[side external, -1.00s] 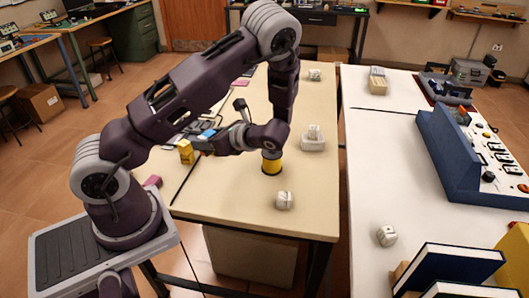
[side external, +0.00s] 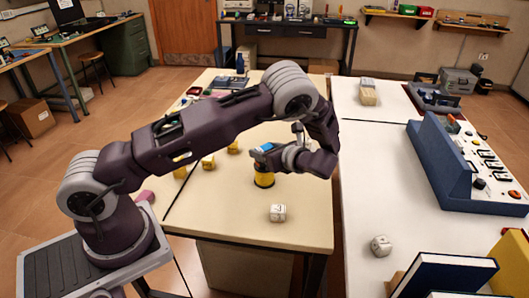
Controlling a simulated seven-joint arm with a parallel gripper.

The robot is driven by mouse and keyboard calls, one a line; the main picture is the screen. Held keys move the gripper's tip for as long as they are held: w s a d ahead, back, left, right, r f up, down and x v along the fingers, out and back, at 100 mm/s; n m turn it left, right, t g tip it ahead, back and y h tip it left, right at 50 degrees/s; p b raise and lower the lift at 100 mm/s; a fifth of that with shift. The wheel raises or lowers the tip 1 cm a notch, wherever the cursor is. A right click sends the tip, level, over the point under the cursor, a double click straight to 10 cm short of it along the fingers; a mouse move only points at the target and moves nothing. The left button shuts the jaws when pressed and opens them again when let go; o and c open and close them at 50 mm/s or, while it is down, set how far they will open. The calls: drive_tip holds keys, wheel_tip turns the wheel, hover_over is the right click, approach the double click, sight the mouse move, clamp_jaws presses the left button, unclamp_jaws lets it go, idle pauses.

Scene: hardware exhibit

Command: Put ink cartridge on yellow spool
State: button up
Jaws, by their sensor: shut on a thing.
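The yellow spool (side external: 264,179) stands upright on the beige table, with a dark band near its top. My gripper (side external: 268,156) reaches in from the right, pointing left, just above the spool. It is shut on a small dark thing with a blue face, which looks like the ink cartridge (side external: 262,148). The cartridge is over the spool's top. I cannot tell whether the two touch, as the gripper and cartridge hide part of the spool's top.
A white die (side external: 278,213) lies on the beige table (side external: 225,220) in front of the spool. Yellow blocks (side external: 208,162) and a pink piece (side external: 146,196) are to the left. A white table with a blue console (side external: 448,165) is at the right. The table's front is mostly clear.

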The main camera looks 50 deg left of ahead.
drive_tip(key=shift+f, duration=0.2)
drive_tip(key=o, duration=1.3)
drive_tip(key=shift+f, duration=0.1)
drive_tip(key=shift+o, duration=0.2)
drive_tip(key=v, duration=1.2)
drive_tip(key=s+r+n+h, duration=0.95)
drive_tip(key=s+r, duration=0.35)
drive_tip(key=r, duration=0.2)
drive_tip(key=s+d+r+n+t+h, duration=0.2)
drive_tip(key=s+d+n, duration=0.1)
drive_tip(key=s, duration=0.4)
drive_tip(key=s+d+r+n+t+h, duration=0.2)
drive_tip(key=s+d+n+t, duration=0.1)
drive_tip(key=s+n, duration=0.2)
drive_tip(key=s, duration=0.2)
drive_tip(key=shift+s+d+r+t, duration=0.25)
drive_tip(key=shift+s+d+t, duration=0.05)
drive_tip(key=shift+s+d, duration=0.1)
